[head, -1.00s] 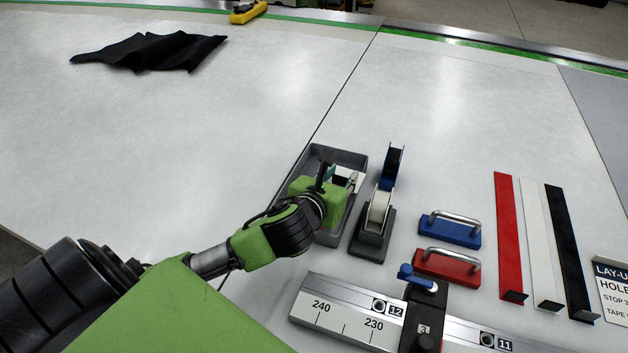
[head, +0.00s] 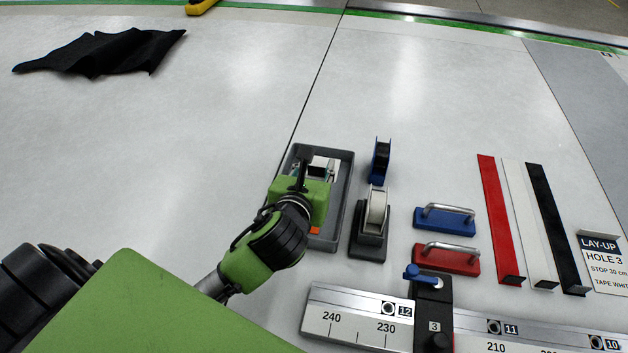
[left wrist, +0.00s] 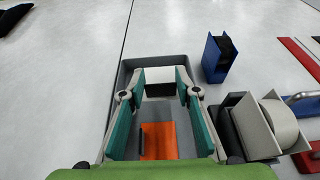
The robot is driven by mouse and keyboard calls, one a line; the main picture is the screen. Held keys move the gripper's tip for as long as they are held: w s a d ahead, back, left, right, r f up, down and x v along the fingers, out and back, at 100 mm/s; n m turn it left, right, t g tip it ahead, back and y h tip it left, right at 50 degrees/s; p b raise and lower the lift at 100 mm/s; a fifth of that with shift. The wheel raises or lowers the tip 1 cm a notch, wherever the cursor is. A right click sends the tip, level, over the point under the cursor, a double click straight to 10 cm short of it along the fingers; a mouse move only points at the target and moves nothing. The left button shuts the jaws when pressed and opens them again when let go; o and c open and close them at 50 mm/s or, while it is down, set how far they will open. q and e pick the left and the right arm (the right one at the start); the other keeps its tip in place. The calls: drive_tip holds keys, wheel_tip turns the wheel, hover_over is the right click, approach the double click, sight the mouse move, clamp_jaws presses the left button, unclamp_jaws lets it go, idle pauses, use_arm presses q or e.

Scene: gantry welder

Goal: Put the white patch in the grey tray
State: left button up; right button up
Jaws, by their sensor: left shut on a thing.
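The grey tray (head: 345,190) lies on the white table left of the tape dispenser; it surrounds the fingers in the left wrist view (left wrist: 122,78). My left gripper (head: 318,168) is over the tray, fingers pointing down into it. In the left wrist view, its teal-padded fingers (left wrist: 160,85) are shut on the white patch (left wrist: 160,90), which sits between the tips inside the tray's outline. Whether the patch touches the tray floor I cannot tell. An orange patch (left wrist: 158,140) lies in the tray. My right gripper is not in view.
A tape dispenser (head: 371,230) and a blue holder (head: 380,160) stand close right of the tray. Blue (head: 445,221) and red (head: 446,260) handled blocks, long strips and a ruler rail (head: 355,318) lie further right and in front. The table left of the tray is clear up to a black cloth (head: 100,52).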

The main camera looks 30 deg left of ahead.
sight(315, 171)
use_arm(q)
drive_tip(key=w+f, duration=0.1)
drive_tip(key=w+a+f, duration=0.1)
drive_tip(key=f, duration=0.1)
drive_tip(key=w+a+f, duration=0.1)
drive_tip(key=f, duration=0.1)
drive_tip(key=shift+w+a+f, duration=0.1)
drive_tip(key=shift+w+f, duration=0.1)
drive_tip(key=shift+f, duration=0.05)
drive_tip(key=shift+w+f, duration=0.1)
drive_tip(key=shift+f, duration=1.5)
drive_tip(key=shift+f, duration=0.1)
drive_tip(key=o, duration=0.9)
drive_tip(key=shift+a, duration=0.1)
drive_tip(key=b+v, duration=0.1)
drive_tip(key=v, duration=1.1)
